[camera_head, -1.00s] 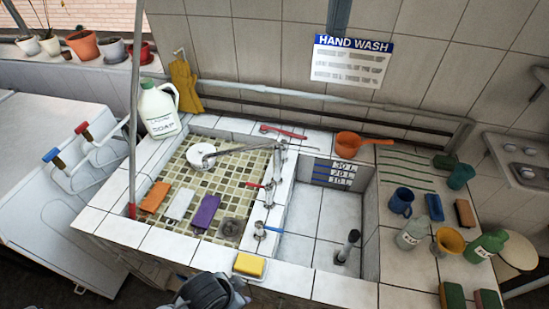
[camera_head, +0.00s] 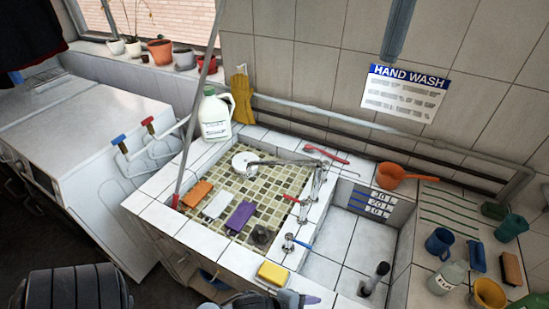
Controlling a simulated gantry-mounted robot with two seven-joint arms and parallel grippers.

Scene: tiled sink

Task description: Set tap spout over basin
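The tap (camera_head: 314,186) stands on the tiled divider between two basins. Its long metal spout (camera_head: 280,162) points left over the mosaic-floored basin (camera_head: 262,190) and ends near a white round disc (camera_head: 244,161). The tap has a red lever (camera_head: 291,198) and, lower down, a blue lever (camera_head: 301,244). The white-tiled deep basin (camera_head: 325,240), with marked level lines, is right of the divider. Dark and grey parts of my arms show along the bottom edge, well away from the spout. I cannot make out either gripper's fingers.
A yellow sponge (camera_head: 273,273) sits on the front rim. A soap jug (camera_head: 215,116) stands at the back left, an orange dipper (camera_head: 391,176) at the back right. A thin pole (camera_head: 194,125) rises at the left.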

